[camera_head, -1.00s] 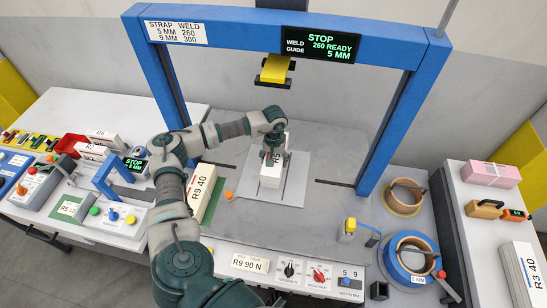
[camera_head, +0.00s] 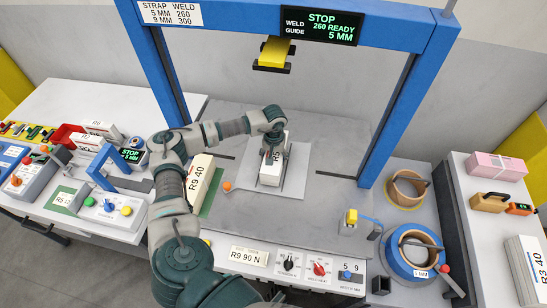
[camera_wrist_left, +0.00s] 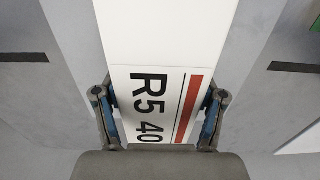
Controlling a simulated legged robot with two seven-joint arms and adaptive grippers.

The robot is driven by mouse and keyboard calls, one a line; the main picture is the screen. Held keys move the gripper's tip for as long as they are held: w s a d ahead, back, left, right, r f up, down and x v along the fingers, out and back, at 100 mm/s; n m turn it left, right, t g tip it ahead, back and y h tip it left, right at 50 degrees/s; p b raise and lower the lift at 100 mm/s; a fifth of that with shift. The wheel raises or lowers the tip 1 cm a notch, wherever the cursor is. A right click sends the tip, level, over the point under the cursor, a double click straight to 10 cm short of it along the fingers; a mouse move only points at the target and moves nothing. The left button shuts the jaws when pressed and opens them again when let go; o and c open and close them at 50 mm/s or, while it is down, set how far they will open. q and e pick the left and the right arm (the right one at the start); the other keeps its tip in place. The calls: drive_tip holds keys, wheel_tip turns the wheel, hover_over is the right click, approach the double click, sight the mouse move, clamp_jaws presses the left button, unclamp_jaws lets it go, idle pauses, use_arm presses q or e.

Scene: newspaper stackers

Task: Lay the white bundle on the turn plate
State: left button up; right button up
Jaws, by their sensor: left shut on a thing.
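The white bundle (camera_head: 271,173), labelled R5 with a red stripe, is under the blue arch, over the light grey turn plate (camera_head: 296,184). My left gripper (camera_head: 274,140) is shut on it from above, near its far end. In the left wrist view the fingers stand on both sides of the bundle (camera_wrist_left: 150,35), and its label reads R5 40. I cannot tell whether its underside touches the plate or is slightly above it. The gripper hides the bundle's far end in the head view. My right gripper is not in view.
The blue arch (camera_head: 390,125) frames the bundle, with a yellow weld head (camera_head: 272,54) above it. Another bundle marked R9 40 (camera_head: 198,182) lies left. Strap rolls (camera_head: 412,258) stand right. A control panel (camera_head: 305,268) lies in front.

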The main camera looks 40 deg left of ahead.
use_arm(q)
drive_tip(key=shift+a+f, duration=0.1)
drive_tip(key=shift+a, duration=0.05)
idle(0.3)
drive_tip(key=shift+f+b, duration=0.3)
drive_tip(key=o, duration=1.9)
drive_tip(key=shift+c, duration=0.2)
drive_tip(key=shift+o, duration=0.2)
drive_tip(key=shift+s+f, duration=0.1)
wheel_tip(320, 180, up, 12)
drive_tip(key=shift+r, duration=0.1)
